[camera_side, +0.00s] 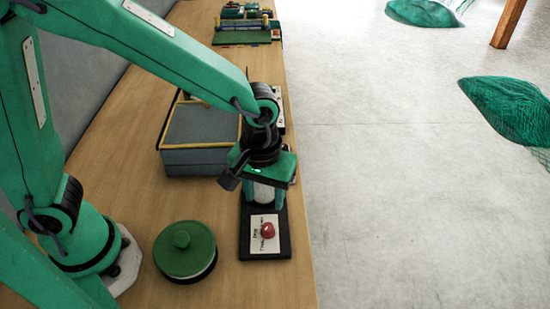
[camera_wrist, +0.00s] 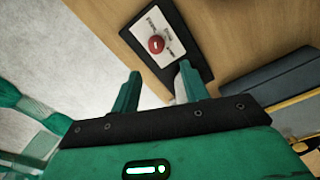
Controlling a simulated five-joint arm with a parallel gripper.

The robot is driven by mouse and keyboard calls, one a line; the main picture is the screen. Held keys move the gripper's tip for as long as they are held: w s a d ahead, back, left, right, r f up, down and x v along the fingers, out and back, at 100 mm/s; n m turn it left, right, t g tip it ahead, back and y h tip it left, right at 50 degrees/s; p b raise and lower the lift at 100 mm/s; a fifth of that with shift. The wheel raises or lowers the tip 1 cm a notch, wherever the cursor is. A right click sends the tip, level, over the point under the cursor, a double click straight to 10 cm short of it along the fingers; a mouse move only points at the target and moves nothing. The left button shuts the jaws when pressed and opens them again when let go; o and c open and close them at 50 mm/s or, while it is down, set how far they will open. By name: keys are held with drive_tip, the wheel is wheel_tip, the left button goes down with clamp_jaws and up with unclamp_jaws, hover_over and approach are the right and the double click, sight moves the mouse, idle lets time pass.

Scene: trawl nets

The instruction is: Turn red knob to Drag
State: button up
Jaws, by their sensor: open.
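The red knob (camera_side: 267,230) sits on a white label card (camera_side: 262,238) on a dark base plate (camera_side: 280,245). Print shows on the card, but it is too small to read surely. The knob also shows in the wrist view (camera_wrist: 156,44), upper middle, with a small pale mark on its top. My gripper (camera_side: 265,198) is above the far end of the plate, behind the knob in the side view. In the wrist view its two fingers (camera_wrist: 160,88) stand apart, and the knob lies beyond the fingertips, untouched. A pale round part (camera_side: 264,193) shows between the fingers.
A round green lidded pot (camera_side: 185,250) stands left of the plate. A grey box with yellow edging (camera_side: 198,138) stands behind it. Green items (camera_side: 242,32) lie at the bench's far end. The bench's right edge runs close beside the plate. Green nets (camera_side: 508,108) lie on the floor.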

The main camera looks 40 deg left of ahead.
sight(268, 226)
drive_tip(key=shift+d+f, duration=0.45)
drive_tip(key=shift+d, duration=0.05)
drive_tip(key=shift+f, duration=0.1)
drive_tip(key=shift+f, duration=3.8)
clamp_jaws()
